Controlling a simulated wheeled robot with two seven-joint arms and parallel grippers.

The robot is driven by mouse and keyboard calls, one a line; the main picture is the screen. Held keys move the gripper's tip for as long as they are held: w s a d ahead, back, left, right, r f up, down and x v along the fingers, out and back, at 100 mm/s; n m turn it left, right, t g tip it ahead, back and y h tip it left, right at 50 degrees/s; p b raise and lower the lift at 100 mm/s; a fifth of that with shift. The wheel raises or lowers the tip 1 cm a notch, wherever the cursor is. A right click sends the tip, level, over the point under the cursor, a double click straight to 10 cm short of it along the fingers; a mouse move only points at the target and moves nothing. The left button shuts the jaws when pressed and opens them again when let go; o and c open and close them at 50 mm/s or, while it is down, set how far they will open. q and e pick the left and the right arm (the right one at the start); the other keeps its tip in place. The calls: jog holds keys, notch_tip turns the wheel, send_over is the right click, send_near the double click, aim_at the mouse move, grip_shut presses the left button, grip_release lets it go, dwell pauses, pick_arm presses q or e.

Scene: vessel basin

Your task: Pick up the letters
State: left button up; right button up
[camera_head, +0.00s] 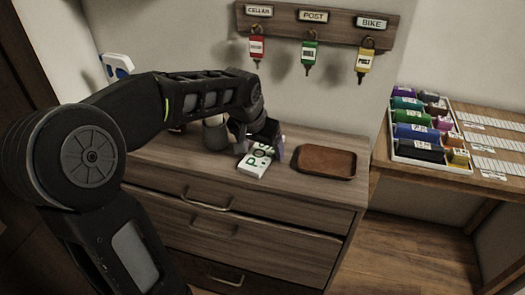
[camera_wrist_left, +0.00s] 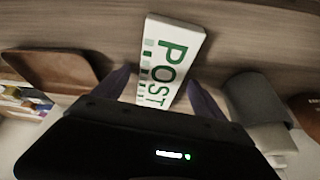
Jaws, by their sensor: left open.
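The letters are a white block (camera_head: 256,160) with green "POST" lettering, lying on the wooden dresser top. In the left wrist view the letters (camera_wrist_left: 170,62) reach up between the two fingers. My left gripper (camera_head: 262,148) is over the letters with its fingers apart, one on each side. In the left wrist view, gaps show between the letters and the fingers of the gripper (camera_wrist_left: 160,82). The near end of the letters is hidden behind the gripper body. My right gripper is in neither view.
A brown tray (camera_head: 325,162) lies right of the letters. A grey cup (camera_head: 215,134) stands left of the gripper. Keys hang from a wall rack (camera_head: 318,22) above. A side table at right holds a box of coloured items (camera_head: 420,130). The dresser front edge is clear.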

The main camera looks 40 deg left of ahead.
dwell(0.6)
pick_arm(q)
jog(key=c, duration=1.5)
